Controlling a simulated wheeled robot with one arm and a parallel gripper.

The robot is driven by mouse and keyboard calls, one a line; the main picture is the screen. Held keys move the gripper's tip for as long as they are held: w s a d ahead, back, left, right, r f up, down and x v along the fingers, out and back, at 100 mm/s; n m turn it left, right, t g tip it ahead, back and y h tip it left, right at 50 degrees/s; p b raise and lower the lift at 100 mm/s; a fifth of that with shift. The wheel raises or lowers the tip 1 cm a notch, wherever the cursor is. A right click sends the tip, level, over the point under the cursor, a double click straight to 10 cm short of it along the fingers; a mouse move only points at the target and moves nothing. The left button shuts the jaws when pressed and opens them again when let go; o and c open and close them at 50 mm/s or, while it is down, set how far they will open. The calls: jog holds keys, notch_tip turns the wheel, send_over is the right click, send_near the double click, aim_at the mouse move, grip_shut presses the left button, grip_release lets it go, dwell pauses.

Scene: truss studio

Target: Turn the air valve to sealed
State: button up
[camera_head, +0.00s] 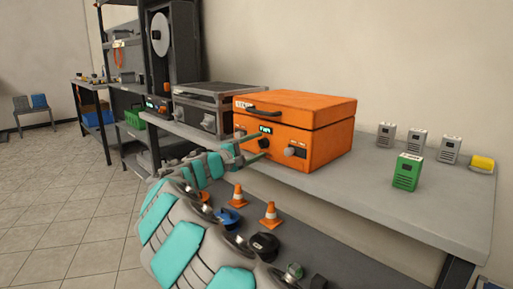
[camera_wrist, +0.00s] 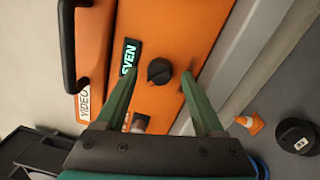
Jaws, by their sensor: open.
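An orange case (camera_head: 305,122) stands on the bench, its front holding a black knob (camera_head: 265,143) under a small lit display (camera_head: 266,130) and a grey knob (camera_head: 290,152) further right. No valve label is readable, so I cannot tell which control is the air valve. My gripper (camera_head: 262,145) is open at the case front, fingers level. In the wrist view its fingertips (camera_wrist: 162,60) lie either side of the black knob (camera_wrist: 159,71), with a gap on each side. I cannot tell whether the tips touch the panel.
A black handle (camera_head: 264,111) sticks out above the display. Grey boxes (camera_head: 414,139) and a green box (camera_head: 407,172) stand right on the grey bench (camera_head: 440,225). A grey device (camera_head: 205,112) is close on the left. Orange cones (camera_head: 270,215) and knobbed discs (camera_head: 265,246) are below.

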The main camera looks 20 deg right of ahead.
jog(key=v, duration=0.7)
jog(key=shift+a+b, duration=0.35)
jog(key=shift+b, duration=0.1)
jog(key=shift+s+f, duration=0.1)
